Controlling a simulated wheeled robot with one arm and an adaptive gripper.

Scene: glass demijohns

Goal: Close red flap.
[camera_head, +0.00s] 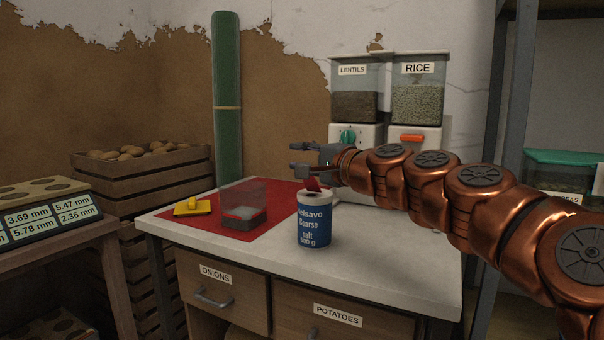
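The red flap (313,184) stands up, tilted, from the top of a blue and white salt canister (314,226) labelled coarse salt. The canister is upright near the front edge of the white table. My gripper (296,160) is just above and slightly left of the flap, with its fingers pointing left. Its two fingers are apart, with nothing visible between them. I cannot tell from this one view whether the gripper touches the flap. The flap's base is partly hidden.
On a red mat (203,223) are a clear container (246,202) and a yellow tool (193,208). The lentils dispenser (356,95) and rice dispenser (418,95) stand behind. The white tabletop (370,263) is clear at front right.

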